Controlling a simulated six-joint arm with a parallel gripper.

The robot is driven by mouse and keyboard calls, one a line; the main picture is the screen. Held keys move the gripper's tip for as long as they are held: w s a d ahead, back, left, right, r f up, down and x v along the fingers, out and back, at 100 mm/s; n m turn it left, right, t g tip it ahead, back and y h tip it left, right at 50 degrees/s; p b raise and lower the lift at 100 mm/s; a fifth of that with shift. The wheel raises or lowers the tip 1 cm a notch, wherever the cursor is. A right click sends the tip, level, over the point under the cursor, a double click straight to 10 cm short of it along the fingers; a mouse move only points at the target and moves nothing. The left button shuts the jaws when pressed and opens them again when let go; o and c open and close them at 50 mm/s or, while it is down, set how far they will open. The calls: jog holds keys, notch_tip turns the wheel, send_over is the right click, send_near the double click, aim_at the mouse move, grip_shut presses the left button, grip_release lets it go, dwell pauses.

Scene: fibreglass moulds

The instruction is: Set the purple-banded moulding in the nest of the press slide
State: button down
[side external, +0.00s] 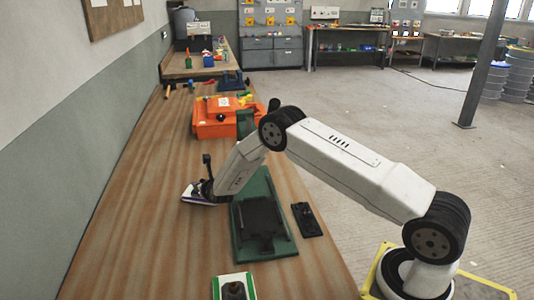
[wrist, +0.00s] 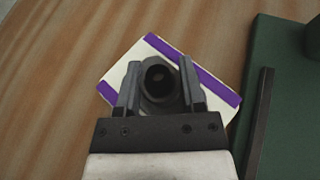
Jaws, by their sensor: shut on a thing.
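The purple-banded moulding (wrist: 130,62) is a pale plate with purple strips along two edges and a dark round boss in its middle. My gripper (wrist: 160,78) is shut on this boss, one finger on each side. In the side view the moulding (side external: 190,196) is at the tip of my gripper (side external: 206,190), left of the press; whether it touches the bench is unclear. The press (side external: 281,240) has a green base, also at the right of the wrist view (wrist: 262,60). A dark slide (side external: 262,216) lies on it; its nest is hard to make out.
A green-banded moulding (side external: 216,290) with a dark boss stands at the front of the bench. A black plate (side external: 307,220) lies right of the press. An orange case (side external: 212,127) and loose tools are farther back. The bench (side external: 130,215) left of the press is clear.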

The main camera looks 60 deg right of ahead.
jog(key=shift+r, duration=0.8)
jog(key=s+a+r, duration=0.2)
jog(key=s+r, duration=0.8)
jog(key=s, duration=0.3)
jog(key=shift+s+r, duration=0.4)
jog(key=shift+s+r, duration=0.15)
jog(key=s+r+m+g+h, duration=0.3)
jog(key=s+m+g+h, duration=0.5)
jog(key=s, duration=1.5)
jog(key=shift+a+m+g, duration=0.35)
jog(key=shift+m+g, duration=1.95)
jog(key=shift+m, duration=0.4)
